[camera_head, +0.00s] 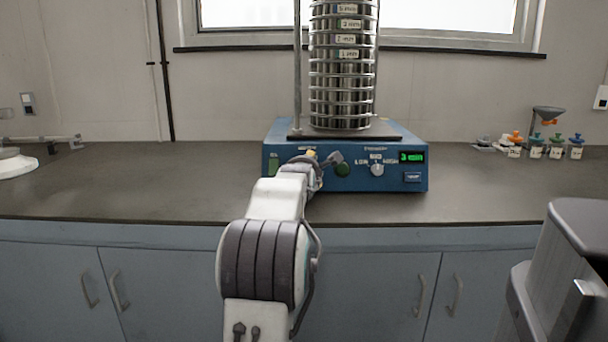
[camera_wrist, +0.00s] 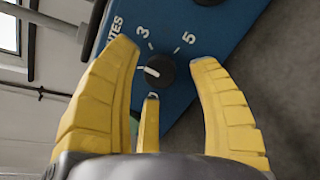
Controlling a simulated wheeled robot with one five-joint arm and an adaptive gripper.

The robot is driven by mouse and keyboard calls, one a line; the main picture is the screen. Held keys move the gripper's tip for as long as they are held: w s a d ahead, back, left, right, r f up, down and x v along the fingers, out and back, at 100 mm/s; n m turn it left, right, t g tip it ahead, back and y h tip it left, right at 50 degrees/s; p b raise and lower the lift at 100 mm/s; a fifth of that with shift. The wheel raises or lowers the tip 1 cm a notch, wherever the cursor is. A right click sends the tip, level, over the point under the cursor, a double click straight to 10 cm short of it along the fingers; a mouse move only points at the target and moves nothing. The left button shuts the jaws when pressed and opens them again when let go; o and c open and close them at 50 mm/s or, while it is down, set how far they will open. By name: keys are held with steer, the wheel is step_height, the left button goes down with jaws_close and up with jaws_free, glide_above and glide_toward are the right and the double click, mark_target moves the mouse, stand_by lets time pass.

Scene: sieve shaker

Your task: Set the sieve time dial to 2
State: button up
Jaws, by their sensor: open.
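The sieve time dial (camera_wrist: 158,70) is a small black knob on the blue front panel. A white mark on it points to the left in the wrist view. White "3" and "5" are printed above it; other numbers are hidden or unreadable. My gripper (camera_wrist: 165,62) is open, with yellow fingers on the left and right of the dial and a third below it. Whether any finger touches the knob I cannot tell. In the head view my gripper (camera_head: 312,156) is at the panel and hides the dial. The green display (camera_head: 411,157) seems to show 3.
The blue shaker base (camera_head: 400,186) stands on the dark bench and carries a tall steel sieve stack (camera_head: 342,90). A light strength dial (camera_head: 376,170) and a dark green button (camera_head: 342,169) are close by. Small bottles (camera_head: 556,147) stand far right.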

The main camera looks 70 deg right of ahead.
steer(key=v, duration=1.1)
steer(key=shift+a, duration=0.2)
steer(key=shift+o, duration=0.2)
